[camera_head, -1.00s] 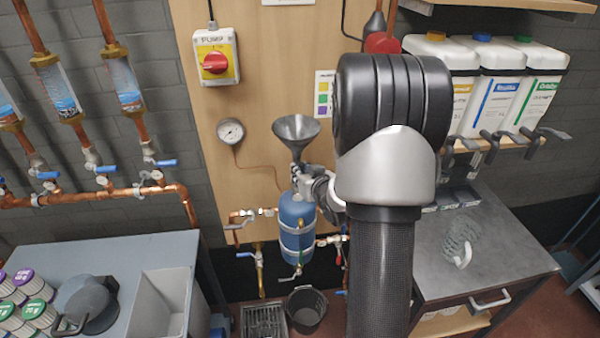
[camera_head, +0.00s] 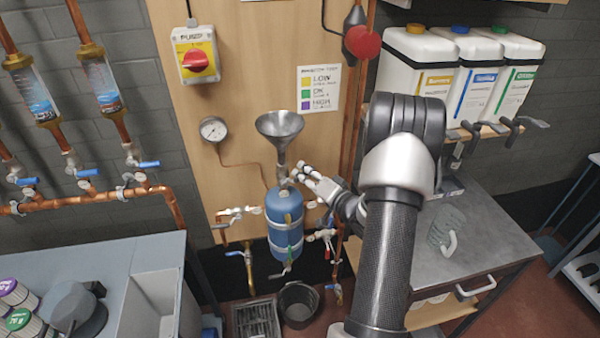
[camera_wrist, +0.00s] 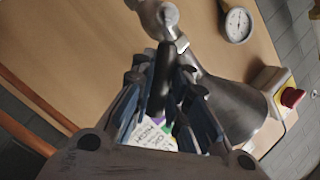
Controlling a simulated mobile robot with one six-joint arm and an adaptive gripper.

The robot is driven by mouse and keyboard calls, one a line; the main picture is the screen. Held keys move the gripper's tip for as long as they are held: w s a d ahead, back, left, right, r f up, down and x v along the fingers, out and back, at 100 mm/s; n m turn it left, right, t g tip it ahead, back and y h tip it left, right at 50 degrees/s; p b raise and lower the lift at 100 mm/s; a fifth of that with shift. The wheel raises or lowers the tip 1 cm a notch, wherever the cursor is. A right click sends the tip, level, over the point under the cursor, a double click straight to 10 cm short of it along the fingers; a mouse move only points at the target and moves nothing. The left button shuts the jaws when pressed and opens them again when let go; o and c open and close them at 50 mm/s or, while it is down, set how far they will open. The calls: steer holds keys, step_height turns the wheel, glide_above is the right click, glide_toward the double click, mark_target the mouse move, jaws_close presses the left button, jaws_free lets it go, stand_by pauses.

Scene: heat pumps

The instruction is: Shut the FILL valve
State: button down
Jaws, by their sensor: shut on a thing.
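The FILL valve appears to be the small metal valve (camera_head: 281,172) between the grey funnel (camera_head: 280,126) and the top of the blue vessel (camera_head: 284,222). In the wrist view its silver body (camera_wrist: 156,16) is at the top, beside the funnel (camera_wrist: 232,108). A dark lever (camera_wrist: 165,68) runs from the valve body down between my fingers. My gripper (camera_head: 298,172) reaches in from the right, and in the wrist view its fingers (camera_wrist: 164,80) are shut on that lever. Its far end is hidden between the fingers, and I cannot read a label on the valve.
A pressure gauge (camera_head: 213,129) and a pump switch (camera_head: 196,52) are on the wooden board left of the funnel. Other small valves flank the vessel. A black bucket (camera_head: 299,306) stands below. A grey bench (camera_head: 480,240) is at right, under white canisters (camera_head: 415,65).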

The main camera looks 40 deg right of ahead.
steer(key=shift+s+d+f+m+t+h+b, duration=0.1)
steer(key=shift+d+f+m+t+h+b, duration=0.1)
steer(key=shift+f+m+t+b, duration=0.7)
steer(key=shift+s+d+f+m+t+h+b, duration=0.2)
steer(key=shift+f+m, duration=0.35)
steer(key=shift+m, duration=0.9)
steer(key=shift+s+d+f+m+t+h+b, duration=0.1)
steer(key=shift+d+f+m+t+h+b, duration=0.15)
steer(key=shift+f+m+t+b, duration=0.65)
steer(key=shift+r+m+g+p, duration=0.2)
steer(key=shift+m+g+p, duration=0.15)
steer(key=shift+g, duration=0.05)
steer(key=c, duration=1.6)
jaws_free()
steer(key=shift+w, duration=0.1)
steer(key=shift+o, duration=0.2)
steer(key=v, duration=1.2)
